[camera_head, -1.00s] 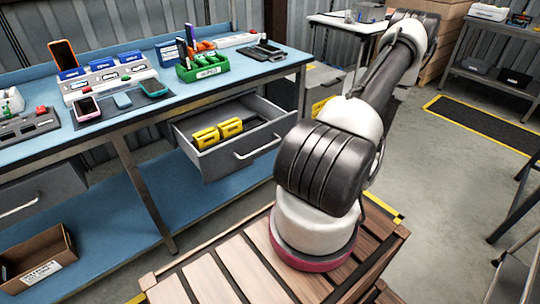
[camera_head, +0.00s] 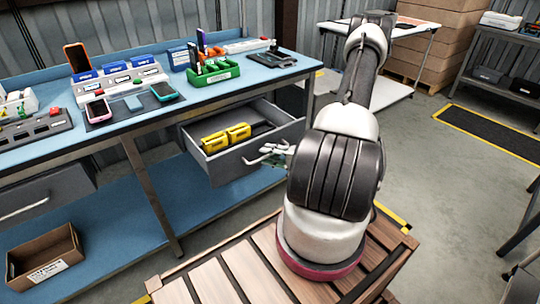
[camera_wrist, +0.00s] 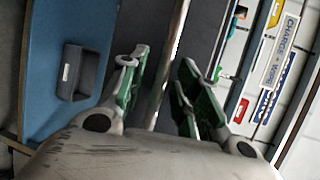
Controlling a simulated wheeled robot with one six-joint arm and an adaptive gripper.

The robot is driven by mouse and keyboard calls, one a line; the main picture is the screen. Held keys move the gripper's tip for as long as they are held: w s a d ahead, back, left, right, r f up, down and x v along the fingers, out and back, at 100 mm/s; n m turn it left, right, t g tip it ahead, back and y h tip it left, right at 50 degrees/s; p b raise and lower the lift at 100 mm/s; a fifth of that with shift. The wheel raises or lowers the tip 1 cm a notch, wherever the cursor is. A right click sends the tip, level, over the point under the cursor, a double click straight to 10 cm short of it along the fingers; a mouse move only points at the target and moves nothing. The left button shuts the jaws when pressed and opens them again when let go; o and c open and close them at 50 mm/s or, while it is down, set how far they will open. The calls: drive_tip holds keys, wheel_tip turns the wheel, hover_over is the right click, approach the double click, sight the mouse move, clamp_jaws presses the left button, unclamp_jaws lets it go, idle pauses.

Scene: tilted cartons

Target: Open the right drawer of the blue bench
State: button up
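The right drawer (camera_head: 225,166) of the blue bench (camera_head: 172,103) stands pulled out, with yellow items (camera_head: 226,136) inside. My gripper (camera_head: 268,154) is in front of the drawer's front panel, by its handle; my arm covers the panel's right end. In the wrist view my gripper's green-padded fingers (camera_wrist: 160,78) are apart, with a gap between them. A pale bar runs through this gap, with dark grey surfaces beside it. I cannot tell whether the fingers touch the handle.
The left drawer (camera_head: 45,198) is shut. The benchtop holds phones, a green rack (camera_head: 214,72) and a grey tray (camera_head: 35,127). A cardboard box (camera_head: 45,257) sits on the lower blue shelf. A wooden pallet surface (camera_head: 225,272) lies below my arm.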

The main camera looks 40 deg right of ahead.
drive_tip(key=shift+c, duration=0.5)
clamp_jaws()
drive_tip(key=s, duration=0.9)
drive_tip(key=shift+s+d, duration=0.15)
drive_tip(key=shift+s, duration=0.15)
drive_tip(key=shift+o, duration=0.5)
unclamp_jaws()
